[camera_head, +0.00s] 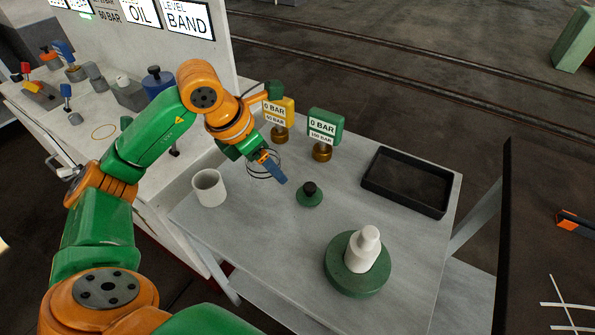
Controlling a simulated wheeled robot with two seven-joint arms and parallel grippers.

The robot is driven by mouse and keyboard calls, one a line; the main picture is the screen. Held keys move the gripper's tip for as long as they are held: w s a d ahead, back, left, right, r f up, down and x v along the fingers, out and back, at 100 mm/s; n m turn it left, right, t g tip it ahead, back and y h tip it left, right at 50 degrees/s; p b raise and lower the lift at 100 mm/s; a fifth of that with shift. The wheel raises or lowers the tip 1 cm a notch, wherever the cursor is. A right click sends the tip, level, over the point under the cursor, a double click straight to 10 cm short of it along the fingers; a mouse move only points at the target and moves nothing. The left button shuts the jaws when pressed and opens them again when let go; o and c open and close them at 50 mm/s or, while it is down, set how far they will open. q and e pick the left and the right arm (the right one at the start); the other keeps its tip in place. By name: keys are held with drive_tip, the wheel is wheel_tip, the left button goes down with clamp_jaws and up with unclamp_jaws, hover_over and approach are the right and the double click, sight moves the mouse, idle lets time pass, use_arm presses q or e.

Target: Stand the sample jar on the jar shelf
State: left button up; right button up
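My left gripper (271,168) reaches over the grey table (262,232) from the left. Its blue fingertip points down and right, near a thin dark wire ring shape (250,172). I cannot tell whether the fingers are apart or hold anything. My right gripper is not in view. No object is clearly marked as the sample jar. An open white cup-like jar (209,190) stands upright at the table's left edge, apart from my gripper. A white bottle-shaped piece (365,250) stands on a round green base (345,280). I cannot make out which surface is the jar shelf.
A black tray (368,183) lies at the table's right back. A small green disc with a black knob (309,193) sits mid-table. Yellow (281,112) and green (325,127) gauges stand at the back edge. A white bench (140,165) with fittings lies left.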

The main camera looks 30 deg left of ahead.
use_arm(q)
drive_tip(key=w+f, duration=0.2)
drive_tip(key=w+a+f, duration=0.1)
drive_tip(key=w+f, duration=0.1)
drive_tip(key=w+a+f, duration=0.1)
drive_tip(key=w+f, duration=0.1)
drive_tip(key=w, duration=0.1)
drive_tip(key=shift+f+p, duration=0.25)
drive_tip(key=shift+p, duration=0.15)
drive_tip(key=f, duration=0.2)
drive_tip(key=f+p, duration=0.1)
drive_tip(key=shift+w+a+f, duration=0.1)
drive_tip(key=shift+w+f, duration=0.15)
drive_tip(key=shift+f, duration=0.1)
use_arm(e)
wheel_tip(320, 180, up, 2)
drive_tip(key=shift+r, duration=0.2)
use_arm(q)
drive_tip(key=shift+f, duration=0.1)
drive_tip(key=shift+f+b, duration=0.2)
drive_tip(key=shift+b, duration=0.1)
drive_tip(key=o, duration=1.4)
drive_tip(key=shift+r, duration=0.1)
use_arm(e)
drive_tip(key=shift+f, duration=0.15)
use_arm(q)
drive_tip(key=shift+r, duration=0.1)
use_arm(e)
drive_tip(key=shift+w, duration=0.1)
